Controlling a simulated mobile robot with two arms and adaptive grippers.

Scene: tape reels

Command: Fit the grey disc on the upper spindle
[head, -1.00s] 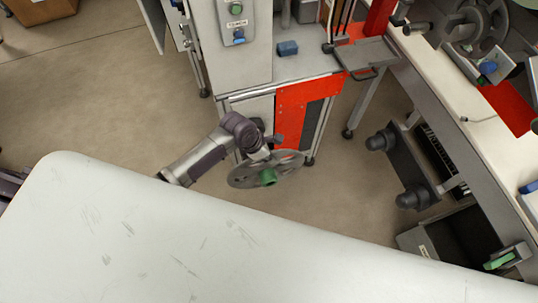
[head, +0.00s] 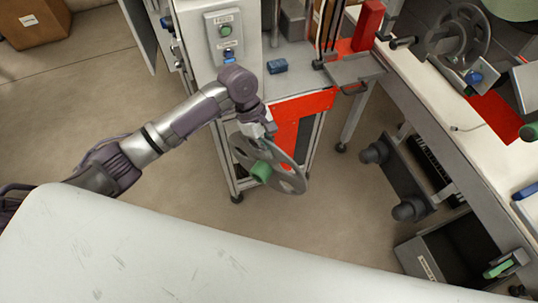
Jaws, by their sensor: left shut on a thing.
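My left gripper (head: 262,130) is shut on the grey disc (head: 289,180) near its upper edge. The disc hangs tilted in the air in front of the cabinet, with a green hub (head: 262,171) at its middle. At the top right a rod-like dark grey part (head: 402,42) sticks out beside a spoked grey reel (head: 478,38). Two dark grey cylinders (head: 374,153) (head: 409,210) stick out from a dark panel below the bench, one higher than the other. I cannot tell for certain which part is the upper spindle. My right gripper is out of view.
The cabinet (head: 308,101) with a red panel stands right behind the disc, with a blue block (head: 277,66) on its top. The pale bench (head: 430,90) runs along the right. Open floor (head: 320,225) lies between disc and dark panel.

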